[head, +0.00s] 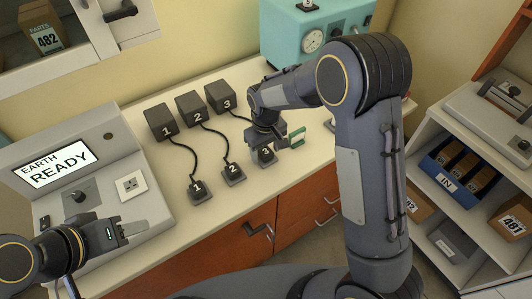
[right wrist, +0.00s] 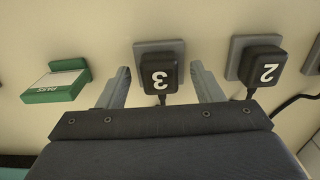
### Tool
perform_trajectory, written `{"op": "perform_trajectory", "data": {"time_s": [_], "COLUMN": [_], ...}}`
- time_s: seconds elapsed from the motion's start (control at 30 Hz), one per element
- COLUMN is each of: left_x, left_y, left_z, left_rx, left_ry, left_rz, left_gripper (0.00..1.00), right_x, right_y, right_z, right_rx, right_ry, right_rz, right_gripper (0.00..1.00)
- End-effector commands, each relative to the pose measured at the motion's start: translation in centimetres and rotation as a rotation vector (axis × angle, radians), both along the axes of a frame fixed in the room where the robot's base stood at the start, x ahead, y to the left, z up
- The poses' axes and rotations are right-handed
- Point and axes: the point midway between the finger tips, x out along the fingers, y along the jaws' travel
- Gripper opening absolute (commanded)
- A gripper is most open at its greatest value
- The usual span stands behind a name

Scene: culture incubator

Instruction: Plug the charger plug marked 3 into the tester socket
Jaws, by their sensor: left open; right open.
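The plug marked 3 (head: 265,153) is black and sits on a grey pad on the counter. In the right wrist view the plug marked 3 (right wrist: 159,75) lies between the two fingers of my open right gripper (right wrist: 161,88), with a gap visible on each side. In the head view my right gripper (head: 268,142) is just above and behind this plug, partly hiding it. The tester (head: 85,215) stands at the left with its screen reading "EARTH READY". Its pale socket (head: 130,185) is empty. My left gripper (head: 132,230) is open and empty in front of the tester.
Plugs marked 1 (head: 198,188) and 2 (head: 232,171) sit on pads to the left, corded to black boxes (head: 191,108) behind. A green block marked PASS (right wrist: 56,82) is beside my right gripper. A teal device (head: 300,35) stands at the back. Shelves (head: 465,160) are at right.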

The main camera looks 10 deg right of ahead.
Motion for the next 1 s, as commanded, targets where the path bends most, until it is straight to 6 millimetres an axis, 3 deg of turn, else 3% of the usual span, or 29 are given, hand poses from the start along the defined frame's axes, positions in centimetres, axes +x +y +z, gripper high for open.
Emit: {"op": "perform_trajectory", "data": {"time_s": [0.6,1.0], "left_x": [0.00,0.00], "left_y": [0.00,0.00], "left_z": [-0.09,-0.09], "left_rx": [0.000,0.000], "left_ry": [0.000,0.000], "left_rz": [0.000,0.000], "left_gripper": [0.44,0.44], "right_x": [0.02,0.02], "right_y": [-0.01,-0.01], "right_z": [0.01,0.01], "right_rx": [0.000,0.000], "right_ry": [0.000,0.000], "right_rz": [0.000,0.000], "right_gripper": [0.60,0.08]}}
